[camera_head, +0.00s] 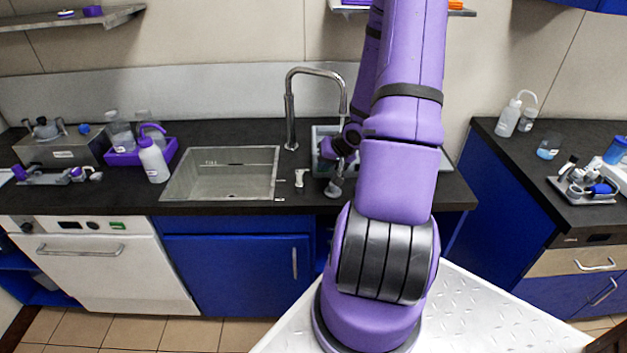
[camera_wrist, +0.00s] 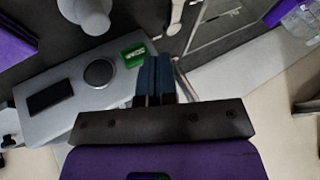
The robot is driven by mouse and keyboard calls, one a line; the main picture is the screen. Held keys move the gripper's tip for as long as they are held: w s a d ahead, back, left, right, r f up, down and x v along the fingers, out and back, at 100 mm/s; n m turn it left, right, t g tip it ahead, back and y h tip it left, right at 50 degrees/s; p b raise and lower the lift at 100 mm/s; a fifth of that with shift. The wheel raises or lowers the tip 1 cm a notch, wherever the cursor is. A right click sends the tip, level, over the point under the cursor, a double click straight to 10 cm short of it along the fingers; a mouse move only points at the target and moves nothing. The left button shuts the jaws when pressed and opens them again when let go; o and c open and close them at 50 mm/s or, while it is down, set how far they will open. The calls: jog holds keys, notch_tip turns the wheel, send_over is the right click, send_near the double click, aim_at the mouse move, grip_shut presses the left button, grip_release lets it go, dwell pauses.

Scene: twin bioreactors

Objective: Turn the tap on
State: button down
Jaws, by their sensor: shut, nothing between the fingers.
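The tap (camera_head: 290,110) is a tall chrome spout that rises behind the sink and arches to the right, upright on the dark counter. In the head view my arm hides most of the gripper, right of the tap. I see no running water.
The sink (camera_head: 222,185) is an empty steel basin; its edge also shows in the wrist view (camera_wrist: 215,28). Left of it stand a white wash bottle (camera_head: 152,160) and a purple tray (camera_head: 120,157). A grey device with a round plate (camera_wrist: 70,85) lies close to my fingers.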

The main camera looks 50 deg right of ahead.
aim_at(310, 185)
jog(key=x, duration=0.9)
jog(key=shift+w+f, duration=0.2)
jog(key=shift+f, duration=0.05)
